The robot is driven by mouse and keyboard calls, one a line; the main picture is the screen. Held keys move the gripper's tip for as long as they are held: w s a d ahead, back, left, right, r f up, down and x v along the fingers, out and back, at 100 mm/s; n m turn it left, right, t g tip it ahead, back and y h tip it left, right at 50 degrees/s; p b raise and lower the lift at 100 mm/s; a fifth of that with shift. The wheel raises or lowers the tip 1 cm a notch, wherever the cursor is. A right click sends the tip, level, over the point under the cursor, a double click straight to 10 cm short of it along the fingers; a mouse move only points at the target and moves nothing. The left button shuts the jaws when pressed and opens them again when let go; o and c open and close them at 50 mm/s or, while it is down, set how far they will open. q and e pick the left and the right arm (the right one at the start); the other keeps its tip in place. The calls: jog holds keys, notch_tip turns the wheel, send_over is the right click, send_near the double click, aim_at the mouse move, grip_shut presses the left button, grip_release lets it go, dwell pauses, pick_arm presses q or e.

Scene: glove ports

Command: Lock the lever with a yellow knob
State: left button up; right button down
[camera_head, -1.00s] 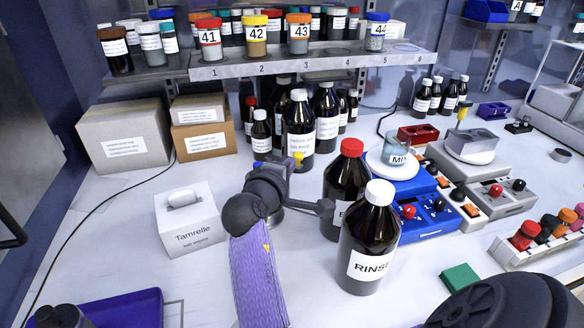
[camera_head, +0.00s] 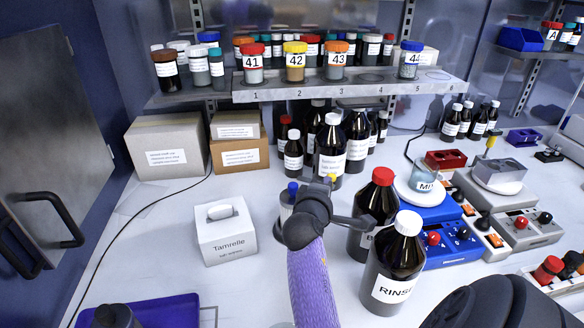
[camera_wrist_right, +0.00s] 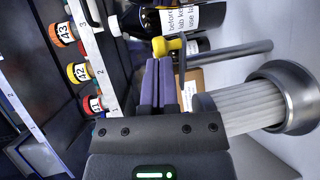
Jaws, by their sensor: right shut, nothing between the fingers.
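The yellow knob (camera_head: 332,178) shows as a small spot just beyond my right gripper (camera_head: 323,190) in the head view. In the right wrist view the knob (camera_wrist_right: 167,46) lies just past the tips of the purple fingers (camera_wrist_right: 160,62), with a dark stem at its side. The fingers are shut with nothing between them; whether they touch the knob I cannot tell. A grey bar (camera_wrist_right: 235,55) runs to the right near the knob. A ribbed post (camera_wrist_right: 245,105) with a metal ring stands beside the gripper. My gripper hides much of the lever in the head view.
A blue knob (camera_head: 292,187) stands left of my right gripper. A RINSE bottle (camera_head: 392,265) and a red-capped bottle (camera_head: 376,210) stand close on the right. A tissue box (camera_head: 226,235) is on the left. Dark bottles (camera_head: 331,150) stand behind.

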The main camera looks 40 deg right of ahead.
jog(key=shift+s+d+r+p, duration=0.2)
jog(key=shift+d+p, duration=0.3)
jog(key=shift+d, duration=0.05)
jog(key=shift+d+f, duration=0.25)
jog(key=shift+d, duration=0.1)
pick_arm(q)
jog(key=shift+d+r, duration=0.3)
jog(key=shift+r, duration=0.55)
pick_arm(e)
jog(key=shift+a, duration=0.1)
pick_arm(q)
jog(key=r+p, duration=0.3)
jog(key=r, duration=0.1)
jog(key=shift+w+a+p, duration=0.25)
jog(key=shift+w+p, duration=0.05)
jog(key=shift+p, duration=0.05)
pick_arm(e)
notch_tip(320, 180, up, 10)
pick_arm(q)
jog(key=shift+d, duration=0.1)
